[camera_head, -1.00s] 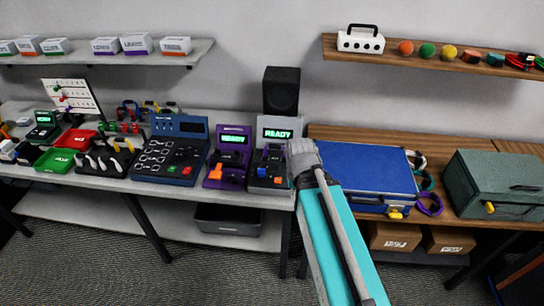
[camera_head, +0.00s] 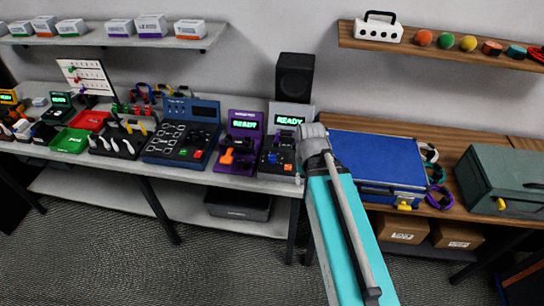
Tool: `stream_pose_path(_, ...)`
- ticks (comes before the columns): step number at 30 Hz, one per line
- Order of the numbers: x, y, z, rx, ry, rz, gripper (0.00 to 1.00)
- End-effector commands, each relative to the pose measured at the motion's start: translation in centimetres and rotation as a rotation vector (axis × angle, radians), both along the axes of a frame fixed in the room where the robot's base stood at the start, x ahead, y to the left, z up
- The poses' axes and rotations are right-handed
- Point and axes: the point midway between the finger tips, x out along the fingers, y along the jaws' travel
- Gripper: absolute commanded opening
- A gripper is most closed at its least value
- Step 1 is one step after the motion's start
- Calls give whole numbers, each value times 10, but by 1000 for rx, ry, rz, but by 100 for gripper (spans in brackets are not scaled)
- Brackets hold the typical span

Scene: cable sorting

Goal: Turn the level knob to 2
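No knob marked "level" or number 2 can be read at this size. A blue control panel (camera_head: 182,133) with white markings, a green button and a red button stands on the grey bench. Right of it is a purple unit (camera_head: 243,124) with a green "READY" screen and an orange part in front. Next to that is a grey and black unit (camera_head: 289,116), also showing "READY", with small blue and orange parts. My gripper (camera_head: 311,140) is at the far end of my teal arm, just right of the grey unit and partly overlapping it. Its fingers cannot be made out.
A blue case (camera_head: 375,158) lies right of my gripper on the wooden bench, with a green case (camera_head: 505,180) beyond. A black speaker (camera_head: 294,78) stands behind the units. Red (camera_head: 92,120) and green trays (camera_head: 70,140) are at left. Shelves hang above.

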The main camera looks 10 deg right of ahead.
Motion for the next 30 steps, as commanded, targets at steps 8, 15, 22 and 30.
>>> stream_pose_path(8, 72, 21, 16, 0, 0, -78, 81)
stream_pose_path(15, 150, 52, 31, 1, 0, -180, 81)
stream_pose_path(22, 194, 75, 39, 1, 0, -249, 81)
stream_pose_path(30, 201, 80, 40, 1, 0, -268, 81)
